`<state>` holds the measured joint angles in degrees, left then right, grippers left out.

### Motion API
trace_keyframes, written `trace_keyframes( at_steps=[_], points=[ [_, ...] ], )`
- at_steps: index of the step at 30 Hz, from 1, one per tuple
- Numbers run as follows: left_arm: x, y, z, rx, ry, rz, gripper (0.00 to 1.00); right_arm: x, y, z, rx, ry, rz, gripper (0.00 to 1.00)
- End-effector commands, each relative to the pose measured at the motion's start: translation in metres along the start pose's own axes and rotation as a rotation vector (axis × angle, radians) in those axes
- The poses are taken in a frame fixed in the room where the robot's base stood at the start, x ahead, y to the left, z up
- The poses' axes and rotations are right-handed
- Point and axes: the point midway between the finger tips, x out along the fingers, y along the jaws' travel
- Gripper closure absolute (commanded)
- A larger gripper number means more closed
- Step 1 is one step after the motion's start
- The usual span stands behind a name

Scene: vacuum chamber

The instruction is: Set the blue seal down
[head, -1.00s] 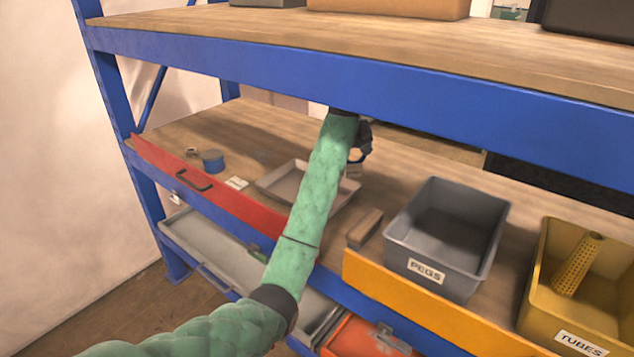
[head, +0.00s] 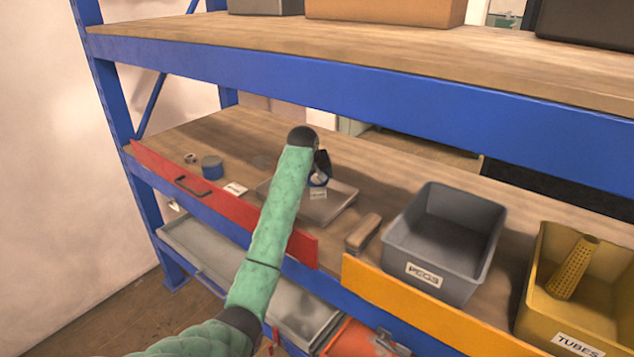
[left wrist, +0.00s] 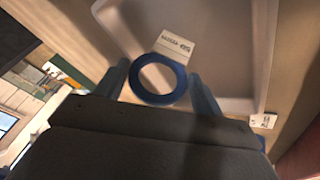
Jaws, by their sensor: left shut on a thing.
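The blue seal is a ring (left wrist: 159,99) between the two fingers of my left gripper (left wrist: 162,82) in the left wrist view. The gripper is shut on it. In the head view my left gripper (head: 320,172) and the seal (head: 319,182) are small and partly hidden by my arm, over a shallow grey tray (head: 343,207) on the middle shelf. A pale printed label (left wrist: 176,46) shows by the ring, within the tray's outline. I cannot tell whether the seal touches the tray. My right gripper is not in view.
A blue round tin (head: 212,167) and a small ring-like item (head: 190,158) lie left of the tray. A wooden block (head: 363,233), a grey PEGS bin (head: 436,265) and a yellow TUBES bin (head: 535,320) stand to the right. The blue upper shelf beam (head: 400,92) runs overhead.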

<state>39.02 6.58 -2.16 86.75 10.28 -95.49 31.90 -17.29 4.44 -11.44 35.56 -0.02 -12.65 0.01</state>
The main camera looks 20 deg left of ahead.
Motion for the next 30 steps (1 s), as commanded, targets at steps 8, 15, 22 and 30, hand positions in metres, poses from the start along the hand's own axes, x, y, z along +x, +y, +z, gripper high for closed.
trace_keyframes(
  at_steps=[8, 15, 22, 30],
  points=[
    [0.015, -0.005, 0.007, 0.0, 0.002, 0.0, 0.66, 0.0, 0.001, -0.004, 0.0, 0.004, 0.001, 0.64],
    [0.017, -0.006, 0.008, 0.0, 0.001, 0.0, 0.28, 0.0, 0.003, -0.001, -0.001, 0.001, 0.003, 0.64],
    [0.017, -0.006, 0.008, 0.0, 0.001, 0.0, 0.1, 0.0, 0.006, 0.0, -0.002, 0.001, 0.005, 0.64],
    [0.013, -0.005, 0.007, 0.0, 0.003, 0.001, 0.1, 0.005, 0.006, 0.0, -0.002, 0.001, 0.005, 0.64]
  ],
)
